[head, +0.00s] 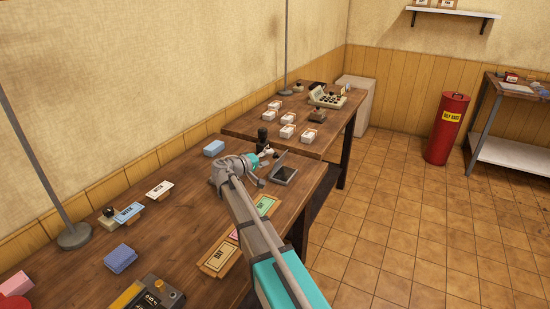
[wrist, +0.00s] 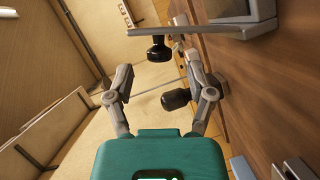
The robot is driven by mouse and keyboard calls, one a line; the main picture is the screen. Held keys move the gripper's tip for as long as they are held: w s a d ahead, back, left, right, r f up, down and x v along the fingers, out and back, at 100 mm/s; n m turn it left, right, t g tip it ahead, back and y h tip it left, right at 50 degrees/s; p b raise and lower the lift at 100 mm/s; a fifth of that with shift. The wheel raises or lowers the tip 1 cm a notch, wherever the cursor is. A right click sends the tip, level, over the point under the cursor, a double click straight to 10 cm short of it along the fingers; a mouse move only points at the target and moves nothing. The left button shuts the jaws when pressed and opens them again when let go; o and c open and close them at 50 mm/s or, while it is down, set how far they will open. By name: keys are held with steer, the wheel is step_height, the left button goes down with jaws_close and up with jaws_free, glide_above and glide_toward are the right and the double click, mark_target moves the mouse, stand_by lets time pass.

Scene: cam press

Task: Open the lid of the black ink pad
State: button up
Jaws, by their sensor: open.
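The black ink pad (head: 285,176) lies on the near wooden table, just right of my gripper (head: 262,168) in the head view. It shows a dark pad face in a grey case. Its thin grey lid (head: 279,159) stands raised from the case's far left side. In the wrist view the ink pad (wrist: 240,9) is at the top right, with the lid (wrist: 215,33) seen nearly edge-on, sticking out away from the table. My gripper (wrist: 166,88) is open with nothing between its fingers. It is apart from the lid in the wrist view.
A black-handled stamp (head: 262,137) stands behind my gripper; black knobs also show in the wrist view (wrist: 158,48), one close beside the right finger. A blue box (head: 214,147) is to the left. Ticket pads (head: 220,256) lie along the front edge.

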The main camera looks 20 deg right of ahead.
mark_target(275, 156)
steer(key=shift+x, duration=1.9)
steer(key=shift+c, duration=0.2)
jaws_close()
